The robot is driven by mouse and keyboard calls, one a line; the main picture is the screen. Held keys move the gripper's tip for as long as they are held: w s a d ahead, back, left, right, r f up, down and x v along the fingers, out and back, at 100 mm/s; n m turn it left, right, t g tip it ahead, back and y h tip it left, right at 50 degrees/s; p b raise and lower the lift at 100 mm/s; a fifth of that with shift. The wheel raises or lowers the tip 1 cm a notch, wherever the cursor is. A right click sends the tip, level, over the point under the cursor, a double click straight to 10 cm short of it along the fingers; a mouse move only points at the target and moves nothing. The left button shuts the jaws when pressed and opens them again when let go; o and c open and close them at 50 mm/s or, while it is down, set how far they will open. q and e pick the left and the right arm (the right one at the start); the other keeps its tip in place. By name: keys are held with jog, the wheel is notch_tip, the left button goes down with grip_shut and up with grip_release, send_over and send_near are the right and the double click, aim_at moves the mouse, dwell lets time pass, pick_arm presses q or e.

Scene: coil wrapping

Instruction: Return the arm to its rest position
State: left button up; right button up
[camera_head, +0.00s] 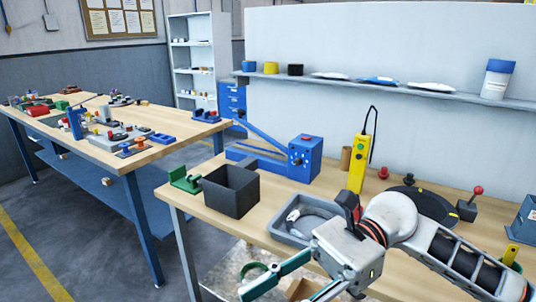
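My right arm (465,258) comes in from the lower right and reaches over the wooden workbench (430,182). Its gripper (282,294) hangs past the bench's front edge at the bottom centre. The two teal fingers are spread apart, with nothing seen between them; the tip of one runs to the bottom edge of the picture. My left arm and gripper are not in view.
A black disc (418,202) and a red-knobbed lever (470,206) lie near the arm. A second cluttered table (165,150) is at left.

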jog(key=w+a+m+t+y, duration=0.1)
jog(key=w+m+t+y, duration=0.9)
jog(key=m, duration=0.8)
jog(key=w+d+f+m+t+h, duration=0.35)
jog(key=f+m+t+h, duration=0.35)
jog(key=m, duration=0.4)
jog(key=w+d+f+m+t+h, duration=0.3)
jog(key=d+f+m+t+h, duration=0.15)
jog(key=f+m+t, duration=0.4)
jog(key=s+d+f+m+g+h+p, duration=0.1)
jog(key=s+d+f+m+h, duration=0.15)
jog(key=f+m, duration=0.4)
jog(key=s+d+f+m+h, duration=0.1)
jog(key=d+f+m+h, duration=0.35)
jog(key=f, duration=0.35)
jog(key=s+d+f+m+g+h, duration=0.1)
jog(key=s+d+f+m+g, duration=0.1)
jog(key=s+f, duration=0.4)
jog(key=s+d+f+m+g+h, duration=0.2)
jog(key=s+d+f+m+g, duration=0.1)
jog(key=s+f, duration=0.4)
notch_tip(320, 180, down, 2)
jog(key=shift+s+d+f+m, duration=0.2)
jog(key=shift+d+m, duration=0.3)
jog(key=shift+m, duration=0.55)
